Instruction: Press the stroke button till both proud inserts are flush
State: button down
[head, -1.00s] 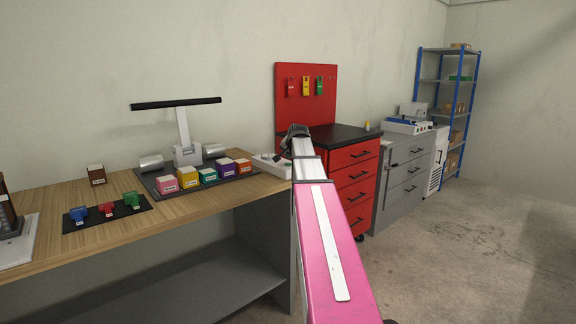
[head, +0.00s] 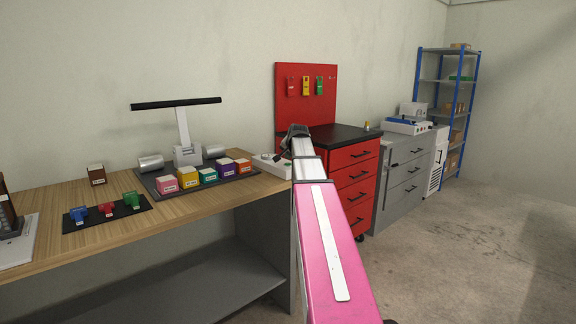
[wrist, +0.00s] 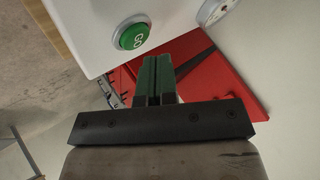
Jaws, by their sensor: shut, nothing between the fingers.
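The green button marked GO (wrist: 133,36) sits in a grey ring on a white control box (wrist: 85,20) in the wrist view. The box also shows at the right end of the bench in the head view (head: 270,165). My gripper (wrist: 158,62) is shut and empty, its fingertips just below and right of the button in the picture; I cannot tell whether they touch it. In the head view my arm hides the fingers. The former (head: 186,154), with its black bar handle, stands behind several coloured labelled blocks (head: 188,177). I cannot tell which inserts stand proud.
A round white dial (wrist: 213,11) is on the box, right of the button. A dark mat (head: 100,216) with small blue, red and green pieces lies on the wooden bench (head: 165,210). A red drawer cabinet (head: 358,180) stands right of the bench. Floor at right is clear.

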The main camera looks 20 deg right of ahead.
jog(key=shift+f, duration=0.25)
jog(key=shift+f, duration=0.2)
jog(key=shift+f, duration=0.4)
dwell(1.0)
jog(key=shift+r, duration=3.35)
